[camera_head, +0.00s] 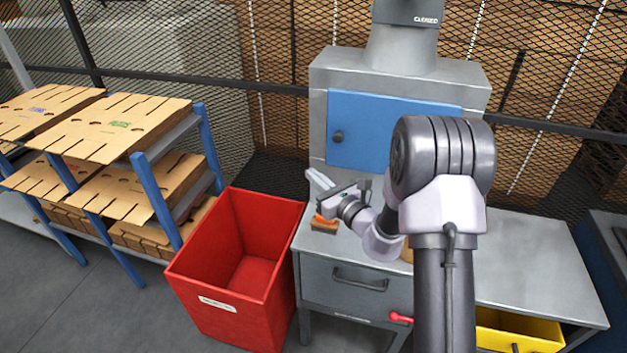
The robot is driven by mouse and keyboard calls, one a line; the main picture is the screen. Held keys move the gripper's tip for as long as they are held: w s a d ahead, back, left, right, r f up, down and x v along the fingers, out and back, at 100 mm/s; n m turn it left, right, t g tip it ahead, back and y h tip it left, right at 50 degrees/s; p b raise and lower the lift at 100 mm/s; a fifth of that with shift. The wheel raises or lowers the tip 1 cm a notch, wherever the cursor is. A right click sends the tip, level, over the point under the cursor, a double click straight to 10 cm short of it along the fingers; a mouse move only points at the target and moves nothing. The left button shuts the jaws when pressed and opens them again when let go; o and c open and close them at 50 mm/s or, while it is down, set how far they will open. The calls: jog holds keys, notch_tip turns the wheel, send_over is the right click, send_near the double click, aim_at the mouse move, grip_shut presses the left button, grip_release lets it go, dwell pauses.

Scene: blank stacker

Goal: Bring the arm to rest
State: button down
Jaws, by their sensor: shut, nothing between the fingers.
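My arm rises in the front right of the head view, bends at a large dark joint, and reaches left over the grey bench (530,257). My gripper (315,176) is at the end of the arm, above the bench's left side and in front of the blue door (375,120). Its fingers are shut with nothing between them. A small brown and orange object (324,225) sits on the bench just below the gripper, apart from it as far as I can tell. My arm hides the middle of the bench.
An empty red bin (205,278) stands left of the bench. A blue-framed rack (207,145) of cardboard blanks (115,127) is farther left. A yellow bin (515,331) and a red handle (400,318) are low at the front. Mesh fencing (275,60) runs behind.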

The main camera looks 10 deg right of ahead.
jog(key=s+a+r+n+g+y+b, duration=0.2)
jog(key=s+a+r+n+g+y, duration=0.15)
jog(key=s+a+n+g, duration=0.4)
jog(key=s+a+r+n+g+y+b, duration=0.2)
jog(key=s+a+r+n+g, duration=0.25)
jog(key=s+a+n, duration=0.7)
jog(key=s+d+f+n+g+h+b, duration=0.1)
jog(key=s+d+f+n+h, duration=0.15)
jog(key=s, duration=0.55)
jog(key=s+d+f+n+h+b, duration=0.1)
jog(key=s+d+n+h, duration=0.15)
jog(key=s, duration=0.45)
jog(key=s+d+n+t+h, duration=0.2)
jog(key=d+h, duration=0.3)
jog(key=d, duration=0.3)
jog(key=shift+s+d+n, duration=0.35)
jog(key=shift+s+n, duration=0.25)
jog(key=shift+s, duration=0.1)
jog(key=shift+h, duration=0.25)
